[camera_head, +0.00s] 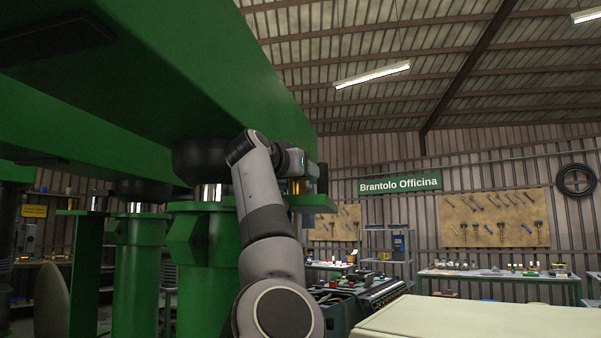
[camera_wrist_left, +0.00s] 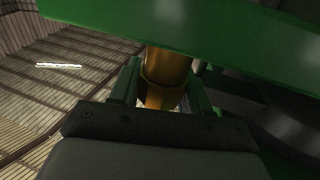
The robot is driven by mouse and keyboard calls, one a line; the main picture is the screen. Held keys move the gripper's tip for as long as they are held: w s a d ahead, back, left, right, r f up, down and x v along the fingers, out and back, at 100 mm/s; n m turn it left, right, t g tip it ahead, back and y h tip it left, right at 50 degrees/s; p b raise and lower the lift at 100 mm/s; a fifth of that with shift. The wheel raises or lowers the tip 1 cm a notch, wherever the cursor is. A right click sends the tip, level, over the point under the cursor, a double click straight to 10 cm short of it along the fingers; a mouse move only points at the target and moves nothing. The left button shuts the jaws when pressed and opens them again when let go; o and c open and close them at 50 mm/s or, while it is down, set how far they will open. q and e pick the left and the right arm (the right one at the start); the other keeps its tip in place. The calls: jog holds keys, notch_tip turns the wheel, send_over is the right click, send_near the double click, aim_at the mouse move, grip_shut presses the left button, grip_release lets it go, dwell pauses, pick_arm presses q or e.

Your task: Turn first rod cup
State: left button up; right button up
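A brass-coloured cylindrical piece, which I take to be the rod cup (camera_wrist_left: 168,68), stands between the fingers of my left gripper (camera_wrist_left: 164,95) in the left wrist view. The fingers sit close against both its sides, with hardly any gap. Its far end is hidden behind a green beam. In the head view a little brass (camera_head: 296,187) shows beside my left gripper (camera_head: 303,180), whose fingers are mostly hidden by the wrist. My left arm rises from the bottom middle. My right gripper is not in view.
A large green beam (camera_head: 190,60) hangs overhead. Thick green columns (camera_head: 208,240) with shiny rods and dark collars (camera_head: 195,160) stand close left of my arm. A green ledge (camera_head: 312,202) lies beside the gripper. Workbenches (camera_head: 500,275) stand farther back right.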

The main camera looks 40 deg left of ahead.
pick_arm(q)
jog(key=shift+c, duration=0.8)
jog(key=shift+m+h, duration=0.3)
jog(key=shift+h, duration=0.2)
jog(key=m+h, duration=0.1)
jog(key=h, duration=0.1)
jog(key=shift+m+t+h, duration=0.3)
jog(key=shift+m+h, duration=0.1)
jog(key=shift+d+m+h, duration=0.15)
jog(key=shift+m+h, duration=0.7)
jog(key=shift+h, duration=0.45)
jog(key=shift+d+m+h, duration=0.1)
jog(key=shift+m+h, duration=0.75)
jog(key=shift+h, duration=0.45)
jog(key=shift+d+m+h, duration=0.1)
jog(key=shift+m+h, duration=0.2)
jog(key=shift+h, duration=0.2)
jog(key=o, duration=1)
jog(key=shift+c, duration=0.2)
